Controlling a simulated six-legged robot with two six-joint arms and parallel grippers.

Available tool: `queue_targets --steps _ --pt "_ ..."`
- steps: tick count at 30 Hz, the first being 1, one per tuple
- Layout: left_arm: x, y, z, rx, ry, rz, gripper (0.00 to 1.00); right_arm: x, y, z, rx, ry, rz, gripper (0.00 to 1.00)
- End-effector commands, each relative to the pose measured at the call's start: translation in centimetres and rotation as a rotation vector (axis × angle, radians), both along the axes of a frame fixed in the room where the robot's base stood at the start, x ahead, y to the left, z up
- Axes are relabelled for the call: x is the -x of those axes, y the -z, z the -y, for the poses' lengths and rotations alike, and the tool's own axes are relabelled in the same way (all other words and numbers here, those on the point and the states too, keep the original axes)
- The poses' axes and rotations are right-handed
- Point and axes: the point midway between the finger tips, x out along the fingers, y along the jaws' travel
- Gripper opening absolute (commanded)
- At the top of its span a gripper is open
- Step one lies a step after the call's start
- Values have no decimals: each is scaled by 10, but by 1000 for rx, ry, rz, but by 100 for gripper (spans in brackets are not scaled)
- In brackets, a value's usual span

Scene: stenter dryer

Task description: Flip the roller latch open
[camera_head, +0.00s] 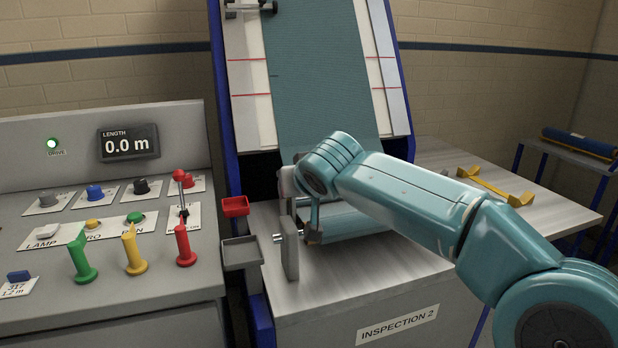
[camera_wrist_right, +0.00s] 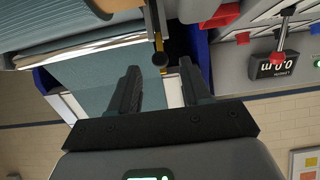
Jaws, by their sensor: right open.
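The latch shows in the right wrist view as a thin brass-coloured bar ending in a round dark knob (camera_wrist_right: 159,59). My right gripper (camera_wrist_right: 159,66) is open, with its two dark fingers apart on either side of the knob in the picture. I cannot tell whether the knob lies between the fingertips or just beyond them; no contact is visible. The teal fabric roller (camera_head: 352,226) lies on the inspection table in the head view, beside an upright grey bracket plate (camera_head: 290,247). My right arm covers the latch and most of my right gripper there. My left gripper is not in view.
A control panel (camera_head: 110,262) with coloured levers stands left of the inspection table (camera_head: 400,280). A red tray (camera_head: 235,206) and a grey tray (camera_head: 241,252) sit between them. The sloping fabric (camera_head: 315,75) rises behind.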

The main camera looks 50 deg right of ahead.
Motion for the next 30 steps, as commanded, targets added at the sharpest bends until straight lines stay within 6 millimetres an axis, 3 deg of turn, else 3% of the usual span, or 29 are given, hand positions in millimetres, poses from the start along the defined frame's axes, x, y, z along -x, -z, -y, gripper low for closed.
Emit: queue_targets --steps 9,15,30 --pt "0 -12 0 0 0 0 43 63 -50 -35 1 -4 7 48" --pt "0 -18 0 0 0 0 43 89 -68 -50 1 -3 3 48" --pt "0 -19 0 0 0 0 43 99 -74 -54 1 0 2 48"
